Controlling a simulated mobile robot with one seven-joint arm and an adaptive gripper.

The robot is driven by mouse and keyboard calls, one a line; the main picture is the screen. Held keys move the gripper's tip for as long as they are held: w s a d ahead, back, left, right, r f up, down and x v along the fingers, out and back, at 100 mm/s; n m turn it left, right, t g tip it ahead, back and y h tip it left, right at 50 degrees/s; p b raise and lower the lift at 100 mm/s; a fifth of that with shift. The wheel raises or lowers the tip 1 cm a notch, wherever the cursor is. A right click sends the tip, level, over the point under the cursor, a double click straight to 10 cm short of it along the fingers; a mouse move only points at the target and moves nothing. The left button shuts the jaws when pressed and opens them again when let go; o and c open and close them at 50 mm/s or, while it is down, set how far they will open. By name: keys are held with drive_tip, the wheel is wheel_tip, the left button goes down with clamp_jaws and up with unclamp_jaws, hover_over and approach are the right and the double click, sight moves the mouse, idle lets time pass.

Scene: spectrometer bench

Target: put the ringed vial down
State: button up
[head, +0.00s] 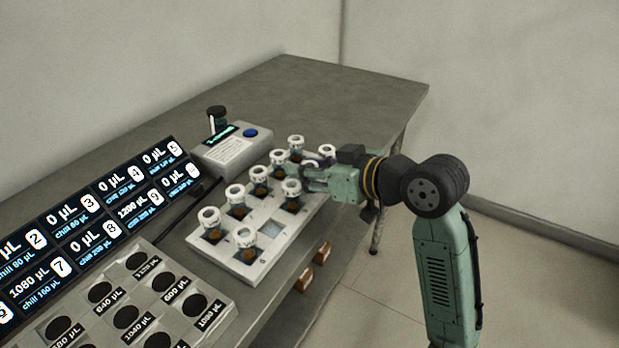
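My gripper (308,176) is at the right part of a white vial rack (262,268), low among the vials there. Its fingers point left, and the near finger hides what is between them. I cannot tell whether it holds a vial. Several vials with white ring-shaped caps and dark amber contents stand in the rack, such as a front vial (246,240), a left vial (211,220) and a vial (292,190) just left of my gripper. A white cap (327,151) shows just behind my gripper. I cannot tell which vial is the ringed one.
A bare square place (270,228) shows in the rack's front row. A grey device (232,148) with a blue button and a black-capped item (217,120) stands behind. A display panel (95,220) and a tray with round dark wells (150,305) are at left. The table's far end (340,95) is clear.

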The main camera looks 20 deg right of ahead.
clamp_jaws()
drive_tip(key=shift+r, duration=0.15)
